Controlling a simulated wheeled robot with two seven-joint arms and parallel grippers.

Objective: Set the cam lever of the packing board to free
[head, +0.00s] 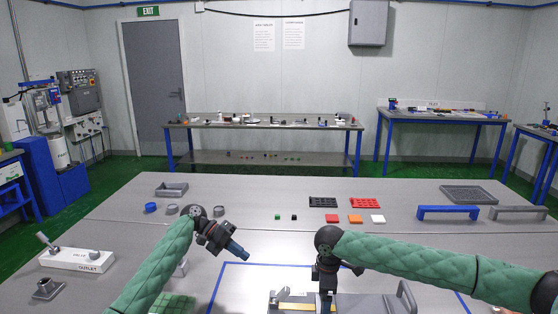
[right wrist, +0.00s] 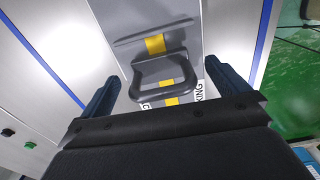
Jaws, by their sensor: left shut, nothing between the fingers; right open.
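The packing board (head: 345,307) lies at the near edge of the head view, grey with a yellow strip, partly cut off and partly covered by my right arm. In the right wrist view the board (right wrist: 160,20) carries a partly hidden label. A dark grey loop-shaped bar (right wrist: 163,90) stands over its yellow strip; I cannot tell whether this is the cam lever or how it is set. My right gripper (right wrist: 161,74) is open, its fingers on either side of the loop, with no clear contact. My left gripper (head: 243,254) is shut and empty, above the table left of the board.
A grey upright handle (head: 407,296) is at the board's right. A white valve block (head: 77,259) is at left. Blue (head: 448,212) and grey (head: 518,212) handles, red (head: 365,202) and black (head: 322,202) trays and small blocks stand farther back. Bare table lies between them.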

